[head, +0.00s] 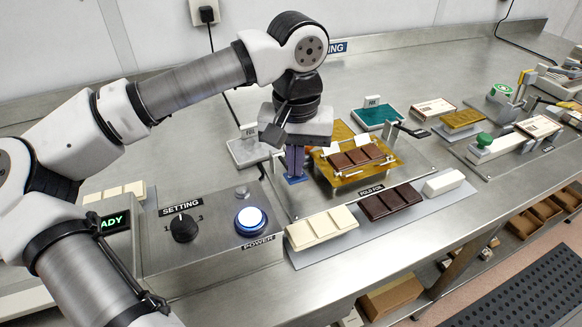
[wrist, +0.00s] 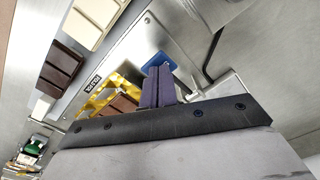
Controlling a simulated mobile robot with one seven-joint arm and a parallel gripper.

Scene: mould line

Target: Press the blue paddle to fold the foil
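The blue paddle (head: 296,180) shows just below my gripper's fingertips in the head view, partly hidden by them. In the wrist view the paddle (wrist: 155,62) lies just beyond the fingertips; I cannot tell whether they touch it. My gripper (head: 294,172) points down, its two dark purple-blue fingers together with nothing seen between them; they also show in the wrist view (wrist: 160,70). Right of it, the gold foil (head: 388,167) lies spread under a brown chocolate bar (head: 357,156) on a raised stand, its edges not folded over the bar. My gripper partly hides the station's left side.
In front, a strip holds a cream bar (head: 321,228), a dark bar (head: 390,202) and a white block (head: 444,183). A control box with a dial (head: 184,228) and lit power button (head: 250,221) stands front left. A green-knobbed device (head: 497,146) stands at right.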

